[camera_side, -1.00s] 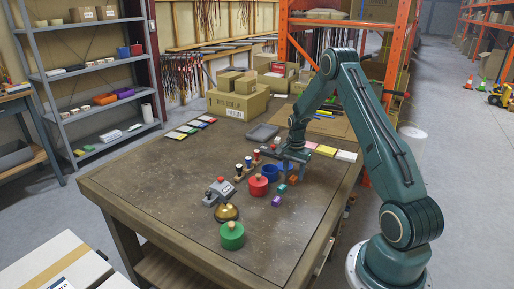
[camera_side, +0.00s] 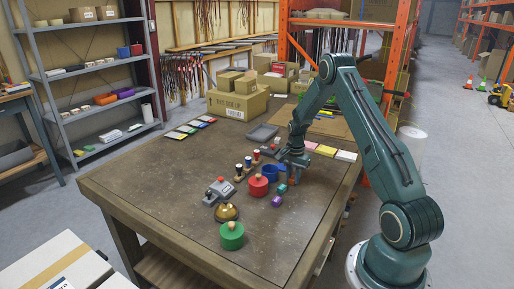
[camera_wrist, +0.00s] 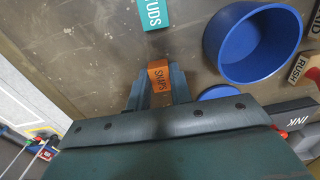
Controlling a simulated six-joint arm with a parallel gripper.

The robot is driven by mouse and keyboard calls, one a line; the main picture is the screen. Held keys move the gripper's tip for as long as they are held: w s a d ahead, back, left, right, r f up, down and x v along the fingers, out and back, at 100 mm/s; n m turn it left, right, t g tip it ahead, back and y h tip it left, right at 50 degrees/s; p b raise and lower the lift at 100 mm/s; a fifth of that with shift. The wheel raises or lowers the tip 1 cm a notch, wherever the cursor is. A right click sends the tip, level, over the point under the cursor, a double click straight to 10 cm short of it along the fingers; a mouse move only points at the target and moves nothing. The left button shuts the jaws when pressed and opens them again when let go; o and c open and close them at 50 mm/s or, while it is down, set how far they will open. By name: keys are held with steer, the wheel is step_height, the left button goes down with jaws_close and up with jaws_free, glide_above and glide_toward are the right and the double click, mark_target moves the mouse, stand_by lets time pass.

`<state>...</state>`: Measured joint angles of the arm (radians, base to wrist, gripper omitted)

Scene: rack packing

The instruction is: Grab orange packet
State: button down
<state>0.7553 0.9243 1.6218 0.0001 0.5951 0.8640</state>
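The orange packet (camera_wrist: 158,78), a small block marked SNAPS, stands between the two fingers of my gripper (camera_wrist: 159,85) in the wrist view. The fingers lie along both its sides with no clear gap, so my gripper looks shut on it. In the side view my gripper (camera_side: 292,177) points down at the right part of the table, and the orange packet is mostly hidden by the fingers. It is at table level; I see no lift.
A teal packet (camera_wrist: 154,13) marked STUDS lies just beyond the fingertips, and a purple one (camera_side: 277,201) lies nearer the camera. A blue bowl (camera_wrist: 240,60) stands close beside my gripper. A red pot (camera_side: 258,187) and stamps (camera_side: 242,167) are to the left.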

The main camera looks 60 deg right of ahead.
mark_target(293, 178)
steer(key=shift+r, duration=0.2)
step_height(293, 178, up, 20)
steer(key=shift+f, duration=0.15)
stand_by(0.7)
steer(key=shift+w, duration=0.1)
stand_by(0.4)
